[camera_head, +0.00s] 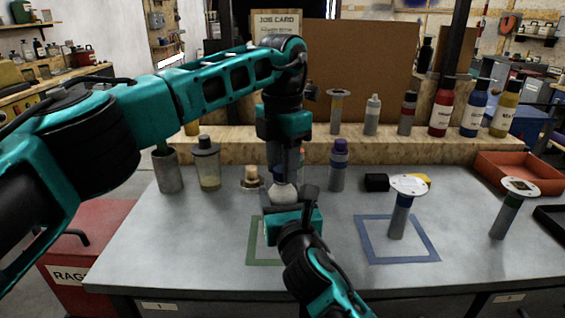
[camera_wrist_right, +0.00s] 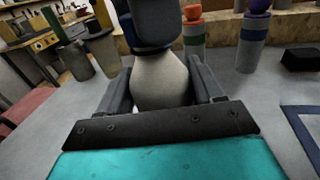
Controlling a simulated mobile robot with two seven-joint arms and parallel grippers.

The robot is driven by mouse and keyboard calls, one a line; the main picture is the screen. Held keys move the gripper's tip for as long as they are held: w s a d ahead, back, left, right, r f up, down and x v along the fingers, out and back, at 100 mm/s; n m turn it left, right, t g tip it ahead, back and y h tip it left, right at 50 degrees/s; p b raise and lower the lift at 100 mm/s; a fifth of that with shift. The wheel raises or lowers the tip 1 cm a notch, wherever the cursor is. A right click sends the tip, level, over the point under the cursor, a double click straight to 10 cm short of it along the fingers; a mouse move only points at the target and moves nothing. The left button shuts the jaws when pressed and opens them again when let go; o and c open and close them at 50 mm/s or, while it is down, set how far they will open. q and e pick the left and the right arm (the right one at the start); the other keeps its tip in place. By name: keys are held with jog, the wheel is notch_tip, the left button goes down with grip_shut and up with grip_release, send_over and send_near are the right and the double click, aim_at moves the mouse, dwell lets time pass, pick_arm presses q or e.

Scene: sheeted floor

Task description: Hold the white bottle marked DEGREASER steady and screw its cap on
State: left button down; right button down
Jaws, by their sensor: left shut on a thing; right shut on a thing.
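The white bottle (camera_head: 284,192) stands upright on the bench by the green taped square (camera_head: 252,245); its pale rounded body fills the middle of the right wrist view (camera_wrist_right: 162,82). My right gripper (camera_head: 292,198) is shut on the bottle's body, one finger on each side. My left gripper (camera_head: 281,165) points straight down over the bottle's top and is shut on the cap. The cap is almost wholly hidden by the left fingers, with only a little blue showing there. I cannot tell how far it sits on the neck. The DEGREASER lettering is not visible.
A capped jar (camera_head: 207,165), a grey cylinder (camera_head: 168,170) and a small tan-topped item (camera_head: 251,178) stand left. A purple-topped bottle (camera_head: 338,168) stands close right. A blue-banded item with a wide pale top (camera_head: 401,215) stands in the blue square (camera_head: 432,250). Bench front is mostly clear.

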pick_arm(q)
jog(key=m, duration=0.3)
jog(key=shift+m, duration=0.4)
jog(key=m, duration=0.3)
jog(key=shift+m, duration=0.4)
jog(key=m, duration=0.3)
jog(key=shift+m, duration=0.4)
jog(key=m, duration=0.4)
jog(key=shift+m, duration=0.4)
jog(key=c, duration=0.7)
grip_release()
jog(key=shift+r, duration=3.75)
